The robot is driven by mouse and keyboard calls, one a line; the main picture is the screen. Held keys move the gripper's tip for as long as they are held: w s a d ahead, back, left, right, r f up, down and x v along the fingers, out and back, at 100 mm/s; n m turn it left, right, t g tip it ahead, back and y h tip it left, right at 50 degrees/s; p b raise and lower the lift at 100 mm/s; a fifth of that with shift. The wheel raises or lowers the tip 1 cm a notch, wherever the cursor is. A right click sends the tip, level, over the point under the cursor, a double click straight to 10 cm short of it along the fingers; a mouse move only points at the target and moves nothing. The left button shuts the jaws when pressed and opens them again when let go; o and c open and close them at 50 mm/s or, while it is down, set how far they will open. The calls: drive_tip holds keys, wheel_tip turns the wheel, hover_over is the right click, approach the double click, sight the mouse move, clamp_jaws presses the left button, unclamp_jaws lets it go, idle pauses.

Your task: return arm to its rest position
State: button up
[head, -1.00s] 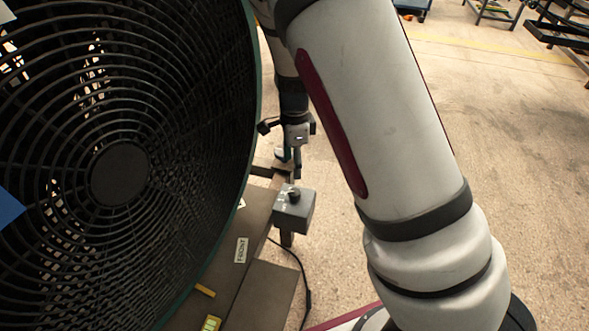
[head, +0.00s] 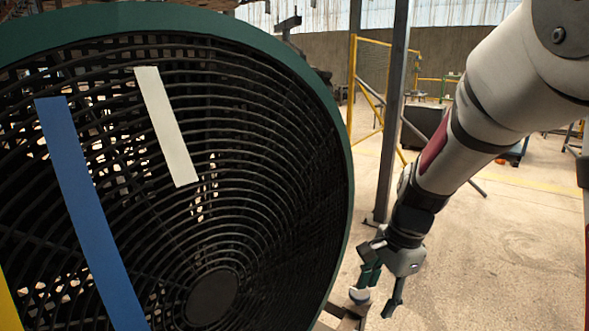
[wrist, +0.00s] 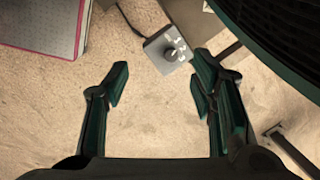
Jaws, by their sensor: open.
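My gripper (head: 376,296) hangs at the end of my arm, just right of the large fan's lower right rim in the head view. In the wrist view my gripper (wrist: 158,92) has its two fingers spread wide apart with nothing between them. Beyond the fingertips, the wrist view shows a grey switch box (wrist: 167,49) with a dark knob and number marks. My arm reaches in from the upper right of the head view, clear of the fan.
A big round fan (head: 345,170) with a green rim and black grille fills the left. Blue (head: 90,215) and white (head: 166,125) strips hang before it. A metal post (head: 391,120) and yellow frame (head: 354,75) stand behind. Open concrete floor (head: 500,240) lies to the right.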

drive_tip(key=s+d+r+n+t+h+p, duration=0.1)
drive_tip(key=s+r+n+p, duration=0.1)
drive_tip(key=s+r+n, duration=0.5)
drive_tip(key=s+d+r+n+t+p, duration=0.1)
drive_tip(key=s+r+n+t+p, duration=0.1)
drive_tip(key=s+r+n, duration=0.5)
drive_tip(key=s+r+p, duration=0.1)
drive_tip(key=s+r, duration=0.4)
drive_tip(key=s, duration=0.6)
drive_tip(key=shift+d+r+h+p, duration=0.2)
drive_tip(key=shift+h+p, duration=0.1)
drive_tip(key=shift+h, duration=0.1)
drive_tip(key=shift+s, duration=0.1)
